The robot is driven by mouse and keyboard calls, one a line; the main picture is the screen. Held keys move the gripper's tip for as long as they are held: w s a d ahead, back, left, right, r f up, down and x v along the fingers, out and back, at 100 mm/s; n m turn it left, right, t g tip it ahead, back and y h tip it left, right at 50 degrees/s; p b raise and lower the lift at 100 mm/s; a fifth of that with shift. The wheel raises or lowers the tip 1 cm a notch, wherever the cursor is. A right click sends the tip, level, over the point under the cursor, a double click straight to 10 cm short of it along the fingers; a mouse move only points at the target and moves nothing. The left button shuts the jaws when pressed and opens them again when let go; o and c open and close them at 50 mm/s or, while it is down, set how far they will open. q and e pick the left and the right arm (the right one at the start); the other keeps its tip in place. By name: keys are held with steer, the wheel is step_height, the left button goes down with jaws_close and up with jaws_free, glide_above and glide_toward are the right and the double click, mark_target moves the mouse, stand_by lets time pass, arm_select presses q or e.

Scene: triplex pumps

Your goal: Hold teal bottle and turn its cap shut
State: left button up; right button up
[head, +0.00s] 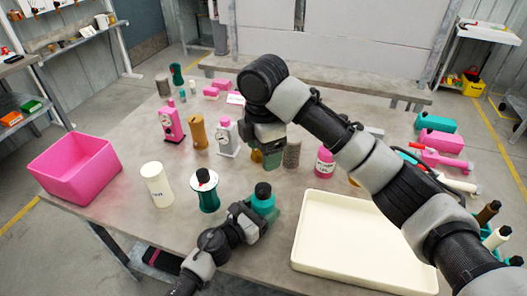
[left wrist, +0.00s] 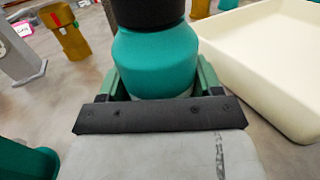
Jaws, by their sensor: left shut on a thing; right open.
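The teal bottle (head: 264,206) stands upright on the table, left of the cream tray. Its black cap (head: 263,189) sits on top; I cannot tell how tight it is. My left gripper (head: 256,215) is shut on the bottle's body. In the left wrist view the green fingers clasp both sides of the teal bottle (left wrist: 155,62), below the black cap (left wrist: 148,10). My right gripper (head: 270,158) is open, behind and above the bottle, apart from the cap. Its fingers are partly hidden by its own wrist.
A cream tray (head: 308,258) lies to the right. A teal and white container with a black top (head: 208,198) and a cream cylinder (head: 157,185) stand to the left. A pink bin (head: 75,170) is at the left edge. A grey textured cylinder (head: 292,154) and pink bottle (head: 325,162) stand behind.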

arm_select(q)
steer(key=o, duration=1.2)
